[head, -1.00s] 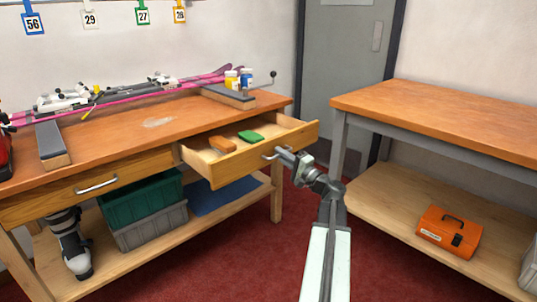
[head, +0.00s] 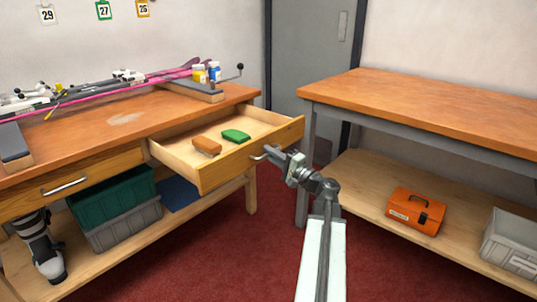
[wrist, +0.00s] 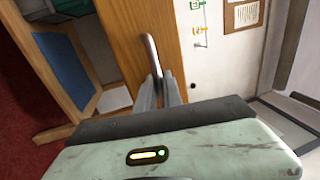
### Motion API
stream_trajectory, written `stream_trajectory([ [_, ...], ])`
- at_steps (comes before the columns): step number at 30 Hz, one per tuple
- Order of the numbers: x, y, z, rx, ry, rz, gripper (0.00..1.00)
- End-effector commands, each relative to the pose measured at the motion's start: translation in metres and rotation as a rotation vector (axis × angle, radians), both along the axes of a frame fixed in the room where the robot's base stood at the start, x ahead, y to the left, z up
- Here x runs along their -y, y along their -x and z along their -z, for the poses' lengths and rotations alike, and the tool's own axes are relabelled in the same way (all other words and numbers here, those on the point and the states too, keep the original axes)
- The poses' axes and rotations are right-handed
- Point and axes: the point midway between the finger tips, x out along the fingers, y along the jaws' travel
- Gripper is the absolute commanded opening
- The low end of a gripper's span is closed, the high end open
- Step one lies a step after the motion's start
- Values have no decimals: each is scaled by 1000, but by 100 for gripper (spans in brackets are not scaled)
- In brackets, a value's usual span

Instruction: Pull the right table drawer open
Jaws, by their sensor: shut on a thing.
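The right table drawer (head: 240,163) stands well open from the wooden bench in the head view. An orange-brown block (head: 207,146) and a green block (head: 236,136) lie inside it. My gripper (head: 275,153) is at the drawer's front, shut on its metal handle (head: 259,155). In the wrist view the handle (wrist: 151,52) runs up from between the two fingers of my gripper (wrist: 160,80), against the wooden drawer front (wrist: 125,40). The fingers hide part of the handle.
The left drawer (head: 70,185) is shut. Skis (head: 100,97) lie on the bench top. A green crate (head: 112,199) and a ski boot (head: 40,247) are on the shelf below. A second table (head: 430,110) stands at right, with an orange toolbox (head: 416,211) below. Red floor lies between.

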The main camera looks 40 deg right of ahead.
Motion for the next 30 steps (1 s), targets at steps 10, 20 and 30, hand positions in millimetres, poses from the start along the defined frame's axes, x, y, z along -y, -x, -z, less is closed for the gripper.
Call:
stream_trajectory([
  [10,-2,-3,0,0,-2,-2,20],
  [20,0,43,11,0,-2,1,20],
  [30,4,74,15,0,-2,-2,20],
])
